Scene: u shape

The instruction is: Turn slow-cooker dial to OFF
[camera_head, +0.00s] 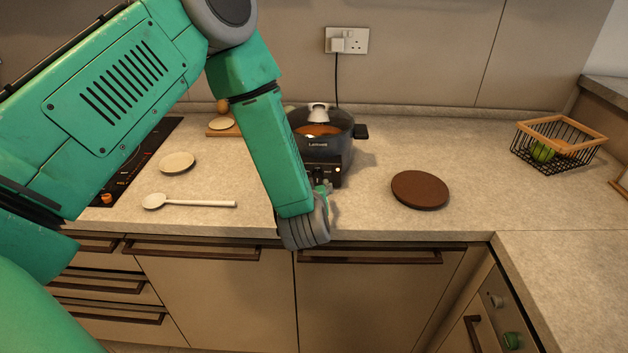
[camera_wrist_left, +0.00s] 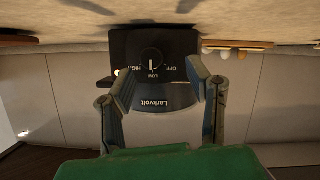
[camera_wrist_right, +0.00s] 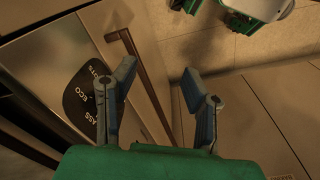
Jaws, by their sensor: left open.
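The slow cooker (camera_head: 322,145) stands on the counter near the wall, with a dark body, a glass lid and orange-brown contents. Its dial (camera_wrist_left: 152,56) shows in the left wrist view, with HIGH, LOW and OFF labels around it. The dial's white mark lines up with LOW. My left gripper (camera_head: 323,190) is in front of the cooker's control panel. In its wrist view, the left gripper (camera_wrist_left: 160,78) is open, with one finger on each side of the dial and no visible contact. My right gripper (camera_wrist_right: 158,76) is open and empty, near cabinet fronts, and outside the head view.
A brown round mat (camera_head: 420,189) lies right of the cooker. A white spoon (camera_head: 190,203) and a small plate (camera_head: 178,163) lie left. A wire basket (camera_head: 558,147) stands at the right. A cabinet handle (camera_wrist_right: 143,75) is close to my right gripper.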

